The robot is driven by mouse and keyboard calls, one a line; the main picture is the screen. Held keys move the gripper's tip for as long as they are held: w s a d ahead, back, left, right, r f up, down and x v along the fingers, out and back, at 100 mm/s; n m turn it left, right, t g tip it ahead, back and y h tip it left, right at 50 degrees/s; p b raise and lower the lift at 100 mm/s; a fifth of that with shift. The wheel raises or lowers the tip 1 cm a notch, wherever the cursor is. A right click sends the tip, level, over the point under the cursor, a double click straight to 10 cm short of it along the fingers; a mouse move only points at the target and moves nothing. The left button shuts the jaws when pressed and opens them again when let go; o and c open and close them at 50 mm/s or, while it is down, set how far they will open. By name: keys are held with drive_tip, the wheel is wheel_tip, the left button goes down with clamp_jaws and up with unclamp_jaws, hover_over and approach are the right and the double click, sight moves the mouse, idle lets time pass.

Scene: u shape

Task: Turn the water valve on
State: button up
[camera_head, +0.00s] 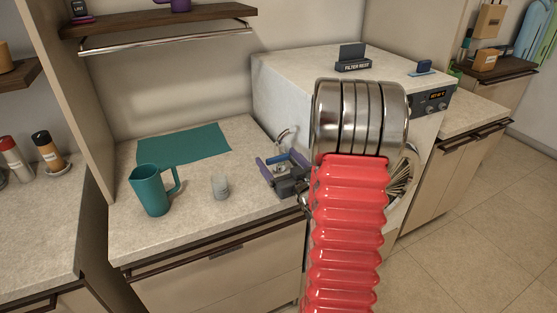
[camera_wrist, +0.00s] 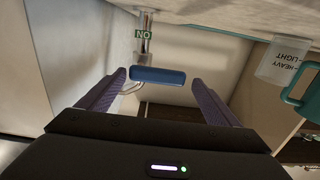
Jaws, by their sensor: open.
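The water valve shows in the wrist view as a blue bar handle (camera_wrist: 158,75) on a metal pipe (camera_wrist: 146,40) with a green tag reading "NO". My gripper (camera_wrist: 153,80) is open, its two purple fingers on either side of the blue handle. The handle seems just ahead of or between the fingertips, with gaps at both sides; whether it touches cannot be told. In the head view my gripper (camera_head: 281,164) is over the counter beside the white appliance, with the blue handle (camera_head: 277,157) small between the fingers. My red arm hides part of the appliance front.
A teal pitcher (camera_head: 152,190) and a small clear cup (camera_head: 221,187) stand on the counter (camera_head: 185,222) left of my gripper. A teal mat (camera_head: 185,150) lies behind them. The white appliance (camera_head: 290,75) stands close on the right. A shelf with a rail (camera_head: 165,38) hangs above.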

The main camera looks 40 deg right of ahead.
drive_tip(key=shift+s+d, duration=0.1)
drive_tip(key=shift+s, duration=0.15)
drive_tip(key=c, duration=1.5)
